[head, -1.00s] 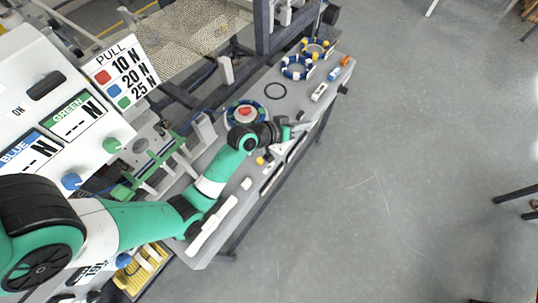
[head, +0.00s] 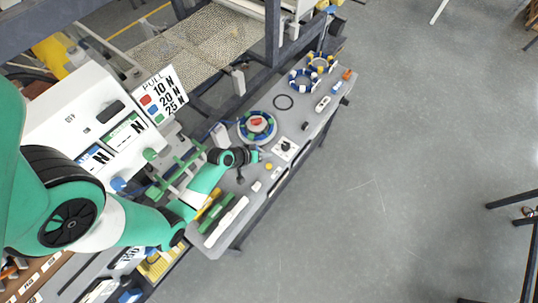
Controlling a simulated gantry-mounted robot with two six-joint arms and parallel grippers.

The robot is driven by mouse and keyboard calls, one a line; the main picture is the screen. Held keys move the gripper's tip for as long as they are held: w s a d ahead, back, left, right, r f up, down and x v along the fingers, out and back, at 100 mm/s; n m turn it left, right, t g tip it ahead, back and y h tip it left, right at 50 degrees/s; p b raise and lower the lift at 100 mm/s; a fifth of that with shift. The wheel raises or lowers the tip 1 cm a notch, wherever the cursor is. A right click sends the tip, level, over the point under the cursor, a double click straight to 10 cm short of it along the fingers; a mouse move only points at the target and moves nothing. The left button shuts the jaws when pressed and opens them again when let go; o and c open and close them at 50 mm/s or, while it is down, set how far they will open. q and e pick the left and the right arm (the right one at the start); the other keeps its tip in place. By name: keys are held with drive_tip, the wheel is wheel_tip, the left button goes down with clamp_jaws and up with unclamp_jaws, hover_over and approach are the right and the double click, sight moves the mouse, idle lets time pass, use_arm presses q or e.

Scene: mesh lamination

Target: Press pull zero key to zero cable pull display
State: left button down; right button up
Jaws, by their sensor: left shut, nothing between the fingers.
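The white display box (head: 62,118) stands at the left. It carries a green-labelled N display (head: 124,131) and a blue-labelled N display (head: 96,156); their readings are too small to tell. A green knob (head: 150,154) and a blue knob (head: 118,184) stick out of its front. I cannot tell which part is the pull zero key. My left gripper (head: 259,153) is shut and empty over the grey bench, between the red-topped round fixture (head: 257,122) and a yellow button (head: 269,166). I cannot tell whether it touches anything. My right gripper is not in view.
The PULL sign (head: 160,94) lists 10, 20 and 25 N. Open floor lies to the right.

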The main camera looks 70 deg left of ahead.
use_arm(q)
drive_tip(key=b, duration=0.7)
hover_over(267, 167)
wheel_tip(267, 167, down, 8)
drive_tip(key=shift+d+r, duration=0.1)
drive_tip(key=shift+f+b, duration=0.35)
drive_tip(key=shift+b, duration=0.05)
drive_tip(key=shift+f, duration=0.1)
idle(1.0)
drive_tip(key=shift+f+b, duration=0.3)
drive_tip(key=shift+f+b, duration=0.45)
drive_tip(key=shift+f, duration=0.1)
idle(0.7)
drive_tip(key=shift+r+p, duration=0.95)
drive_tip(key=shift+p, duration=0.05)
drive_tip(key=shift+r, duration=0.1)
